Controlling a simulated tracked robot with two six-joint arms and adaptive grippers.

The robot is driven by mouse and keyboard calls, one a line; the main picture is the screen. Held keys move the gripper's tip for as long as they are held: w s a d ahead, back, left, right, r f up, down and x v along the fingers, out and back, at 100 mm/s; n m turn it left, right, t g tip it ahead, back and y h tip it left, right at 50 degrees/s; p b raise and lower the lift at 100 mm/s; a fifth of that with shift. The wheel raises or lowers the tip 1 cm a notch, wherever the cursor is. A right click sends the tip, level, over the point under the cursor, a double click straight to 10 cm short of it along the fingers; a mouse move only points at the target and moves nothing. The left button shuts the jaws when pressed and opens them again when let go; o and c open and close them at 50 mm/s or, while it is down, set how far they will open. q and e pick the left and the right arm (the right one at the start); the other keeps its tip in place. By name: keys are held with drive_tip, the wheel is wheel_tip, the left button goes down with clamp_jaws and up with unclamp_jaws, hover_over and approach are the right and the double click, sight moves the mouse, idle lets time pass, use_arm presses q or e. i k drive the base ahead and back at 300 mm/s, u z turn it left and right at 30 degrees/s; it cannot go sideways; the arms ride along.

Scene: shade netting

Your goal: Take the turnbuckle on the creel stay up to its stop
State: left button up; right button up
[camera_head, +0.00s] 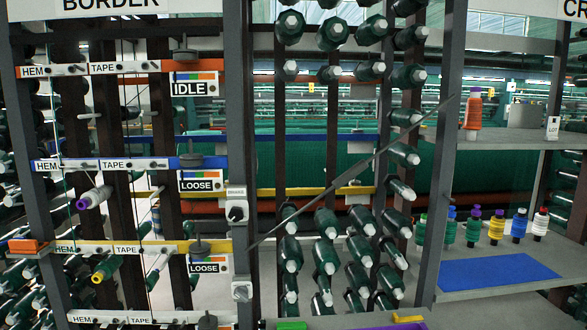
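A thin dark grey rod, which looks like the creel stay (290,219), runs diagonally in the head view. It rises from the grey post at lower left to the grey post at upper right. A thicker section near its middle looks like the turnbuckle (350,177). It is too small to tell its thread, its stop or how far it is turned. Neither of my grippers shows in this view, and nothing is seen touching the stay.
Green yarn cones (327,256) on pegs crowd around the stay. A grey post (241,130) at left carries white boxes with knobs (237,211). Labelled tape rails (120,166) lie further left. A right shelf (480,265) holds several small spools and a blue mat (499,272).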

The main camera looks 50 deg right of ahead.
sight(362, 165)
drive_tip(key=u, duration=0.8)
drive_tip(key=k, duration=1.4)
drive_tip(key=z, duration=3.05)
drive_tip(key=k, duration=0.1)
drive_tip(key=u, duration=1.65)
